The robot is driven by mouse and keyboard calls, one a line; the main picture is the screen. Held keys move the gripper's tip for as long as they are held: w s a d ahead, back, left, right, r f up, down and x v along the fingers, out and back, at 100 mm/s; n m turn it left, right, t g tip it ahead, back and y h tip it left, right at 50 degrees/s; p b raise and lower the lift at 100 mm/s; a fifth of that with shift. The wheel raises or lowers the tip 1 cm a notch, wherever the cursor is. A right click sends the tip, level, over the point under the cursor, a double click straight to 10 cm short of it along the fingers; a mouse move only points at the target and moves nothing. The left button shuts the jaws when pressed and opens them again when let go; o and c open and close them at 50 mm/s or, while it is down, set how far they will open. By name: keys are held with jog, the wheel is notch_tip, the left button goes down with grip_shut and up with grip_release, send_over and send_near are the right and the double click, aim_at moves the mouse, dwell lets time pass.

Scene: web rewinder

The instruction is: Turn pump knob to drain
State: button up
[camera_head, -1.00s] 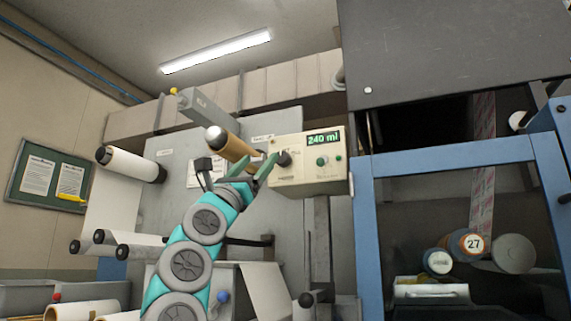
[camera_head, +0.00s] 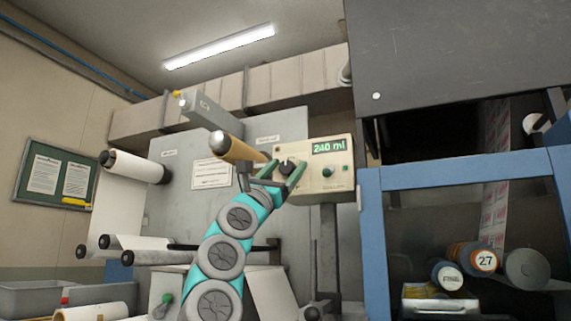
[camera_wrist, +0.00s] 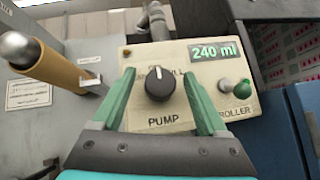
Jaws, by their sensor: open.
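The pump knob (camera_wrist: 159,84) is a round black dial on a cream control box (camera_wrist: 140,60). Its white pointer mark points up, towards lettering that is partly hidden and ends in "ILL". "PUMP" is printed below it. The knob also shows in the head view (camera_head: 287,165). My gripper (camera_wrist: 158,74) is open, with one green finger left of the knob and one right of it. Gaps show between the fingers and the knob in the wrist view. In the head view my gripper (camera_head: 283,171) is in front of the box. No "drain" lettering is readable.
A green display (camera_wrist: 217,51) reads 240 ml. A green roller knob (camera_wrist: 235,96) sits right of my right finger. A tan roll with a metal end (camera_head: 228,148) sticks out left of the box. A blue frame (camera_head: 372,220) stands to the right.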

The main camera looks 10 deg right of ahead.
grip_shut()
dwell(0.6)
